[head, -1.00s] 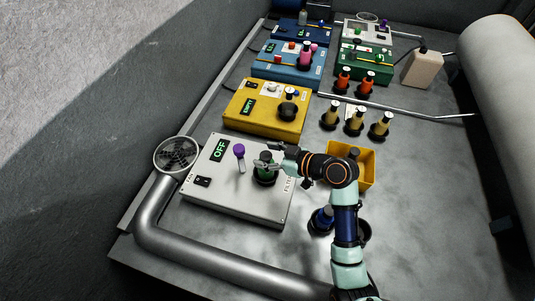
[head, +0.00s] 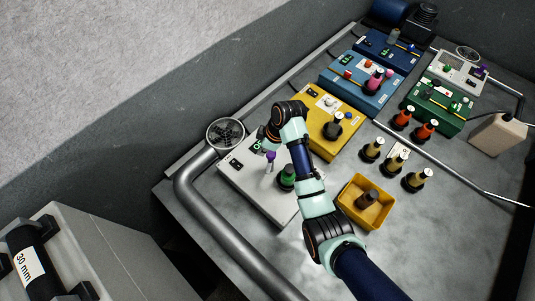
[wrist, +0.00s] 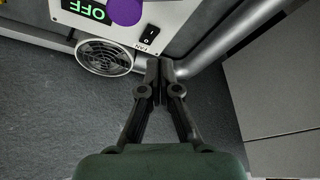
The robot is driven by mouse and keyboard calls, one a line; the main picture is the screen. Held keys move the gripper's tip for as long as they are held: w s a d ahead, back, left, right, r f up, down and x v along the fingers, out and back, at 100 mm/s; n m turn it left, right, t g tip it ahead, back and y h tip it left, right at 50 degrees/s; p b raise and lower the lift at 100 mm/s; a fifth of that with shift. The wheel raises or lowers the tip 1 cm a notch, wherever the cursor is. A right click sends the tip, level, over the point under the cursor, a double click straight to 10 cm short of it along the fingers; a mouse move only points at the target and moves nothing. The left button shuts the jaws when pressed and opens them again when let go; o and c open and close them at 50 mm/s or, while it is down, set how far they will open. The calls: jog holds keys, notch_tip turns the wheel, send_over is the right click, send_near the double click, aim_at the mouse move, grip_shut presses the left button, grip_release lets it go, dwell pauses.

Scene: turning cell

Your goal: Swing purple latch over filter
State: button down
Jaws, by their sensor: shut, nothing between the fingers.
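The purple latch (head: 270,157) stands up from the pale grey panel (head: 243,192), on a thin lever beside the green filter (head: 287,177). The latch is beside the filter, not over it. The round purple top also shows at the upper edge of the wrist view (wrist: 125,9). The filter is out of the wrist view. My gripper (wrist: 158,66) is shut and empty, its tips by the panel edge, near the fan switch and apart from the latch. In the head view my wrist hides most of the gripper.
A round fan grille (head: 225,134) joins a thick grey pipe (head: 192,207) running around the panel. The panel display (wrist: 88,9) reads OFF.

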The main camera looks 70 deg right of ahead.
aim_at(270, 161)
jog(key=b+x, duration=0.2)
jog(key=x, duration=0.9)
jog(key=s, duration=0.2)
jog(key=s+p, duration=0.1)
jog(key=s, duration=0.1)
jog(key=shift+s+d+r, duration=0.1)
jog(key=shift+d+r, duration=0.05)
jog(key=shift+r, duration=0.25)
